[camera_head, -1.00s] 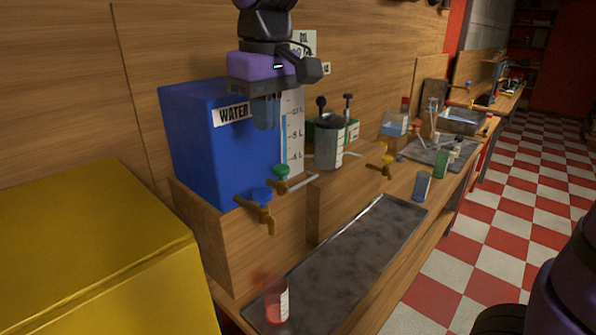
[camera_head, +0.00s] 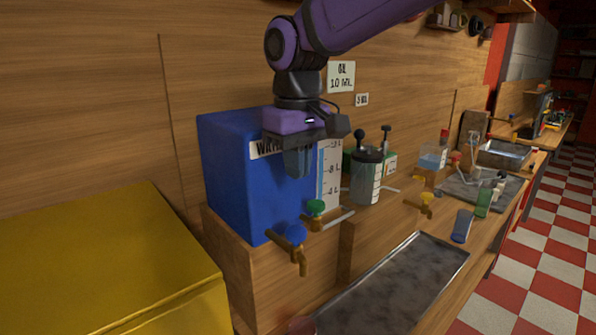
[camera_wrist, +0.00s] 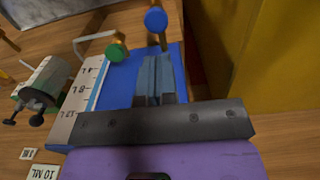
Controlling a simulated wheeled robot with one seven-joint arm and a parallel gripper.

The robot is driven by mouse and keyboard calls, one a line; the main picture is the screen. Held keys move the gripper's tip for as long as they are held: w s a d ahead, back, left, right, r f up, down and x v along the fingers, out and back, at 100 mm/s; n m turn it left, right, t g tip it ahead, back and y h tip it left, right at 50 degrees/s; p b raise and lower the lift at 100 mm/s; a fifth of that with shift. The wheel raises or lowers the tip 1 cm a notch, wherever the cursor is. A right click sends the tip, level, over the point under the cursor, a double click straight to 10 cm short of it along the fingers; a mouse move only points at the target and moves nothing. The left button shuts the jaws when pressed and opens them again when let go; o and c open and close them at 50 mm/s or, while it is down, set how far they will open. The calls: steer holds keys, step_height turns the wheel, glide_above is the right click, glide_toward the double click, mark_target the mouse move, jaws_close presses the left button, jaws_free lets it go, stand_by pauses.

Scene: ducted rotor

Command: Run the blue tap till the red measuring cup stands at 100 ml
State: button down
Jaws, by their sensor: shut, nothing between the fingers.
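The blue tap (camera_head: 295,235) has a blue knob on a brass spout and sits low at the front of the blue water tank (camera_head: 228,185). It also shows in the wrist view (camera_wrist: 155,19). The red measuring cup (camera_head: 301,325) is only a blurred reddish patch at the bottom edge of the head view; its level cannot be read. My gripper (camera_head: 298,172) points down before the tank's upper front, above the blue tap and apart from it. In the wrist view its fingers (camera_wrist: 154,72) are together and empty.
A green-knobbed tap (camera_head: 316,208) is just right of the blue one. A yellow box (camera_head: 110,265) fills the lower left. A metal tray (camera_head: 400,290) lies below the taps. A jar (camera_head: 367,178) and a yellow-knobbed tap (camera_head: 426,198) stand further right.

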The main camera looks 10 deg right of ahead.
mark_target(298, 237)
step_height(298, 237, down, 12)
steer(key=shift+r, duration=0.2)
stand_by(0.4)
steer(key=shift+f, duration=0.85)
steer(key=shift+s+f, duration=0.15)
steer(key=shift+f, duration=0.05)
stand_by(5.8)
